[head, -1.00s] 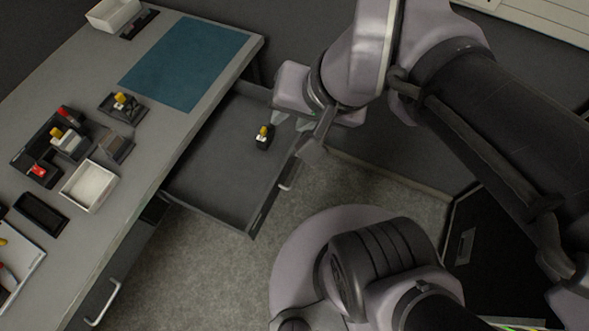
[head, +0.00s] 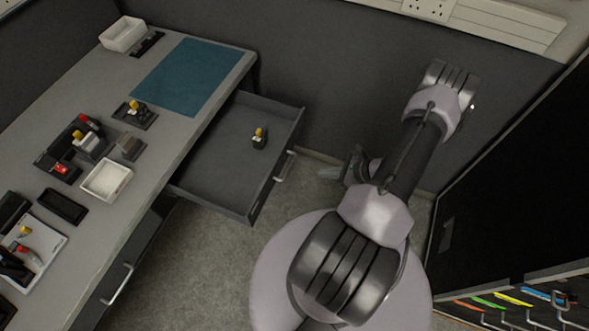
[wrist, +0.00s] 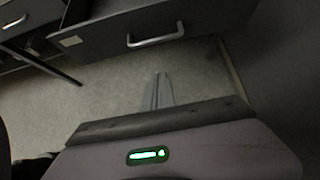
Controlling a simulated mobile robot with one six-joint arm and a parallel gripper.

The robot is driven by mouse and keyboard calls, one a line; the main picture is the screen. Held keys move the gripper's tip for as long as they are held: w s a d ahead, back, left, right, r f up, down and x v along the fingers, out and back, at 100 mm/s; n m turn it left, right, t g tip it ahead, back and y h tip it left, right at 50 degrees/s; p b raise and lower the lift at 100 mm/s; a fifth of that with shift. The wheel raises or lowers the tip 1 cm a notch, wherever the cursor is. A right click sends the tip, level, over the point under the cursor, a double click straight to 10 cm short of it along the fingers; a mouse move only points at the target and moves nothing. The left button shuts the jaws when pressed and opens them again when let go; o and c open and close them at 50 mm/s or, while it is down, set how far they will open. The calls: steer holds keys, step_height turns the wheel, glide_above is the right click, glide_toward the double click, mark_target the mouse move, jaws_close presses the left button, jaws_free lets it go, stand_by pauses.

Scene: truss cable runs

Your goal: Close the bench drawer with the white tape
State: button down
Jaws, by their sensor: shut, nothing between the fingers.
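The bench drawer (head: 215,165) is pulled out from under the bench, with its bar handle (head: 284,167) on the front. In the wrist view the drawer front (wrist: 110,30) is across the top, with the handle (wrist: 155,36) near the middle. My gripper (head: 328,173) is to the right of the drawer, apart from the handle. In the wrist view its shut, empty fingers (wrist: 158,88) point toward the drawer front, with floor visible beyond.
A small dark block with a yellow top (head: 259,140) lies inside the drawer. The bench top (head: 150,180) holds a blue mat (head: 187,75), a white tray (head: 107,180) and several small parts. A lower drawer handle (head: 117,284) is at the left. A dark cabinet (head: 500,190) is at the right.

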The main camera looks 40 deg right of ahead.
steer(key=w+a+f+b, duration=0.2)
steer(key=w+a+f, duration=0.1)
steer(key=w, duration=0.6)
steer(key=shift+a+f, duration=0.4)
steer(key=shift+f, duration=0.1)
steer(key=b, duration=0.8)
glide_above(226, 150)
steer(key=s, duration=0.1)
steer(key=shift+s+d+f, duration=0.1)
steer(key=shift+s+d, duration=0.05)
steer(key=shift+d, duration=0.05)
steer(key=shift+w+a, duration=0.15)
steer(key=shift+w, duration=0.2)
steer(key=shift+w+r, duration=0.1)
steer(key=shift+r, duration=0.15)
steer(key=shift+w+r, duration=0.1)
